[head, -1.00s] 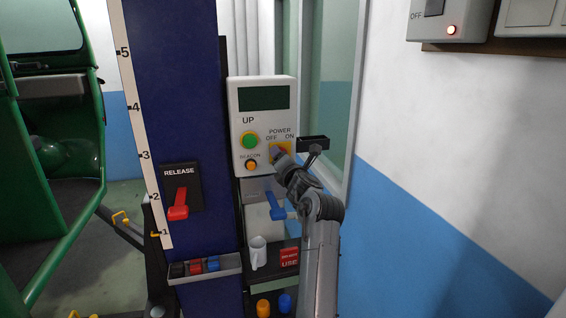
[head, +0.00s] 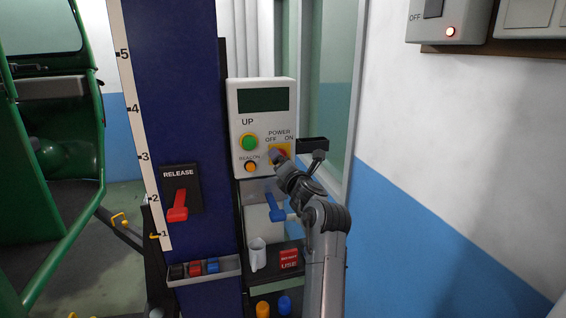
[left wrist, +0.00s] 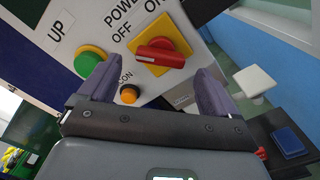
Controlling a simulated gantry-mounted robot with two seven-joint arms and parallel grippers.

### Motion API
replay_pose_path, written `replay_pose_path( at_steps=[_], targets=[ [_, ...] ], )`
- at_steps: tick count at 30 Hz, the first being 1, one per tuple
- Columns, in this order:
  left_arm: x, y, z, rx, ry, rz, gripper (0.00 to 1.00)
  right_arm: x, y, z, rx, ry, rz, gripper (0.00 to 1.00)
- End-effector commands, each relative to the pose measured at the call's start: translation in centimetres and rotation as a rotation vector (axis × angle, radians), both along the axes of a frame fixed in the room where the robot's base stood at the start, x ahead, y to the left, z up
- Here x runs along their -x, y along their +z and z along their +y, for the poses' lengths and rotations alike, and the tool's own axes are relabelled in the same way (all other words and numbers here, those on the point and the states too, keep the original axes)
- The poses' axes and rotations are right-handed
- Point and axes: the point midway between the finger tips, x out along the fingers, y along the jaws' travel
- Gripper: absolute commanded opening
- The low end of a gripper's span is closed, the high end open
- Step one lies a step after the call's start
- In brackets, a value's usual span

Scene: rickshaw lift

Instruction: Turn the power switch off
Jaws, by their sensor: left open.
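The power switch is a red rotary knob on a yellow square plate, at the lower right of the grey control box (head: 261,100). In the left wrist view the red knob (left wrist: 160,53) lies across its yellow plate (left wrist: 178,32), under the OFF and ON labels. I cannot tell for sure which label it points to. My left gripper (left wrist: 155,78) is open and empty. Its two fingers are spread either side of the knob, with the knob just beyond the tips and no clear contact. In the head view my gripper (head: 284,161) partly hides the knob. My right gripper is out of view.
A green button (head: 249,142) and an orange beacon button (head: 251,166) sit left of the switch. A wall box (head: 451,22) hangs at upper right.

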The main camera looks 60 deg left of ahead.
Motion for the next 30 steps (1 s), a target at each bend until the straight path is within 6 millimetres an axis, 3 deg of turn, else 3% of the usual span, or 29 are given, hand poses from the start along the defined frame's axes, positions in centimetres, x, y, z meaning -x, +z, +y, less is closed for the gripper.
replay_pose_path(
  at_steps=[6, 12, 18, 30],
  targets=[
    [1.1, -0.1, -3.9, -0.001, -0.002, 0.0, 0.92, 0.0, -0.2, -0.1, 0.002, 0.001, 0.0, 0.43],
    [1.9, 0.0, -6.4, -0.001, -0.002, 0.0, 0.92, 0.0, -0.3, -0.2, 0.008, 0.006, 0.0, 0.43],
    [2.3, 0.0, -7.5, 0.0, 0.0, 0.0, 0.92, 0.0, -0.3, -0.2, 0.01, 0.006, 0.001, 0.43],
    [2.4, 0.0, -7.6, 0.0, 0.0, 0.0, 0.92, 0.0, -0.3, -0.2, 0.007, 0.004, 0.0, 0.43]
  ],
)
